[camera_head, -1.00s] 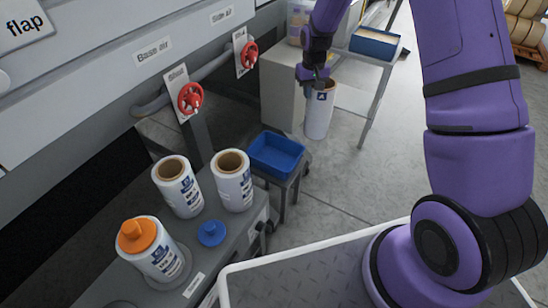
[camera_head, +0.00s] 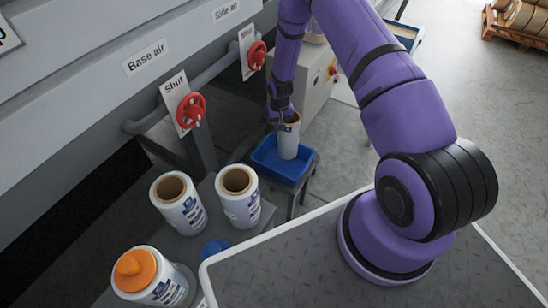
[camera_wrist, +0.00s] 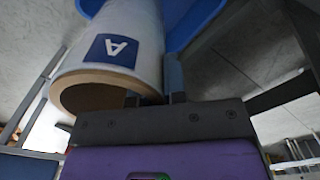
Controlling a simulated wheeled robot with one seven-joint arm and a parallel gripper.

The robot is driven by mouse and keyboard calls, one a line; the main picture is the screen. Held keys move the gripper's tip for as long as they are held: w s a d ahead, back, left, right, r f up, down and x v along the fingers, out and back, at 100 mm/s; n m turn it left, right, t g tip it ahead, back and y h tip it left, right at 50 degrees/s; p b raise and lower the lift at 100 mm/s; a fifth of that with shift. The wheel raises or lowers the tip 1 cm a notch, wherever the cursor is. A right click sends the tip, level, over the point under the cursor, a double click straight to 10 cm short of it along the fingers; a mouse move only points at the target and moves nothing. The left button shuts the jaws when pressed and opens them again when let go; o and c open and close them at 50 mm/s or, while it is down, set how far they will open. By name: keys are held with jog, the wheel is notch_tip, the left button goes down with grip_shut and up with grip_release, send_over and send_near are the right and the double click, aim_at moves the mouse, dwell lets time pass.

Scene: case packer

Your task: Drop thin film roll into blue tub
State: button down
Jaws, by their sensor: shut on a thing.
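My gripper (camera_head: 281,123) is shut on the rim of a white film roll (camera_head: 289,140) with a blue label. The roll hangs upright over the blue tub (camera_head: 268,170), its lower end within the tub's outline; I cannot tell whether it touches the floor of the tub. In the wrist view the roll (camera_wrist: 135,25) shows its brown core end and a blue square marked A, with part of the blue tub (camera_wrist: 190,22) beyond it. The tub sits on a small grey stand.
Two white rolls (camera_head: 178,203) (camera_head: 241,197) stand on the grey bench at left, with an orange-capped roll (camera_head: 150,277) and a blue cap (camera_head: 215,249) near them. Red valve wheels (camera_head: 191,110) (camera_head: 257,56) stick out from the machine beside the tub. A pallet stands far right.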

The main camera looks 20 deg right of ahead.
aim_at(279, 134)
jog(key=shift+w+f, duration=0.1)
jog(key=shift+f, duration=3)
jog(key=c, duration=1.1)
grip_release()
notch_tip(279, 134, up, 11)
jog(key=shift+f, duration=0.1)
